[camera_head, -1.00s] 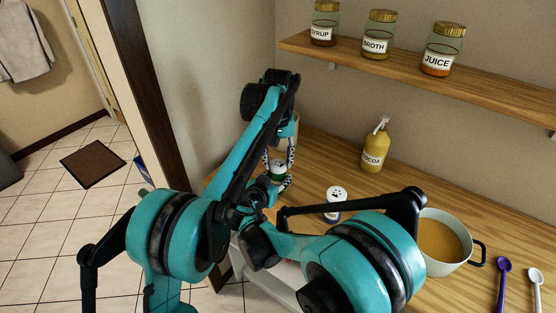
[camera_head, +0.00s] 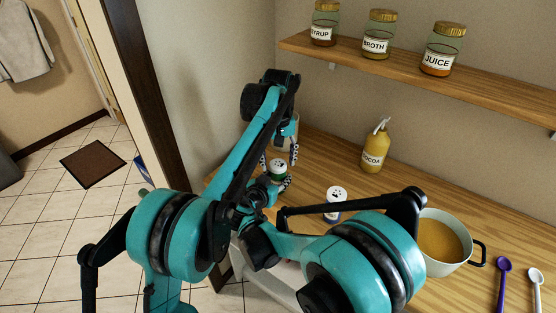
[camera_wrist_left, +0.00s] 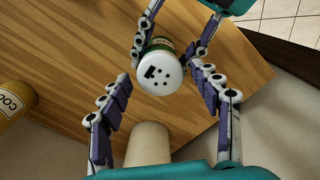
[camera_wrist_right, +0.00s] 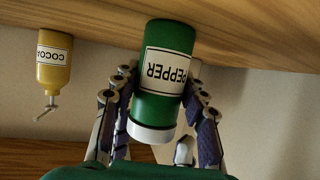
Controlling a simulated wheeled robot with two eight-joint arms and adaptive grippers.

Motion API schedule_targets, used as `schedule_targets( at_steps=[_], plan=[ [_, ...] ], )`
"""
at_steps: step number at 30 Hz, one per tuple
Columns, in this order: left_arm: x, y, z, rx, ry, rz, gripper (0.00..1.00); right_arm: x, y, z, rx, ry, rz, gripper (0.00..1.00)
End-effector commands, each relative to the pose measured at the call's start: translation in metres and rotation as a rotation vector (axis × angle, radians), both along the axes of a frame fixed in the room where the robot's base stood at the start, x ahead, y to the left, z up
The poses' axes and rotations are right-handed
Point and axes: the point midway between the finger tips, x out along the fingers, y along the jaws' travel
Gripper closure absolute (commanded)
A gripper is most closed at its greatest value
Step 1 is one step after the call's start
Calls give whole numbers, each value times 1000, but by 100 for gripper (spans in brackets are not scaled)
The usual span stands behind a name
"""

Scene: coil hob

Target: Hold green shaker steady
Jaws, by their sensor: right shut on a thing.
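The green shaker (camera_head: 277,174) with a white holed lid stands on the wooden counter. Its PEPPER label (camera_wrist_right: 166,71) shows in the right wrist view, and its lid (camera_wrist_left: 160,73) faces the left wrist camera. My right gripper (camera_wrist_right: 165,88) is shut on the shaker, with fingers on both sides of its body; it also shows in the left wrist view (camera_wrist_left: 175,42). My left gripper (camera_wrist_left: 159,76) is open above the shaker, its fingers spread on either side of the lid and apart from it.
A pale cylindrical container (camera_wrist_left: 148,146) stands close behind the shaker. The yellow COCOA bottle (camera_head: 375,150), a second white-topped shaker (camera_head: 335,197) and a pot of orange-brown liquid (camera_head: 440,240) stand to the right. A shelf (camera_head: 460,84) with jars is above.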

Motion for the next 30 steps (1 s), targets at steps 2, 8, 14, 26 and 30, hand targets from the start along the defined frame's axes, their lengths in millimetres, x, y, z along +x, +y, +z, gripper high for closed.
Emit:
schedule_targets(
  at_steps=[2, 8, 14, 26, 30],
  plan=[
    [0, 0, 0, 0, 0, 0, 33, 0, 0, 0, 0, 0, 0, 88],
    [0, 0, 1, 1, 1, -1, 33, 0, 0, 0, 0, 1, 0, 88],
    [0, 0, 21, 1, 1, -1, 33, 0, 0, 0, 0, 1, 0, 88],
    [1, 0, 101, 0, 1, -1, 33, 0, 0, 0, 0, 1, 0, 88],
    [0, 0, 114, 0, 1, -1, 33, 0, 0, 0, 0, 1, 0, 88]
  ],
)
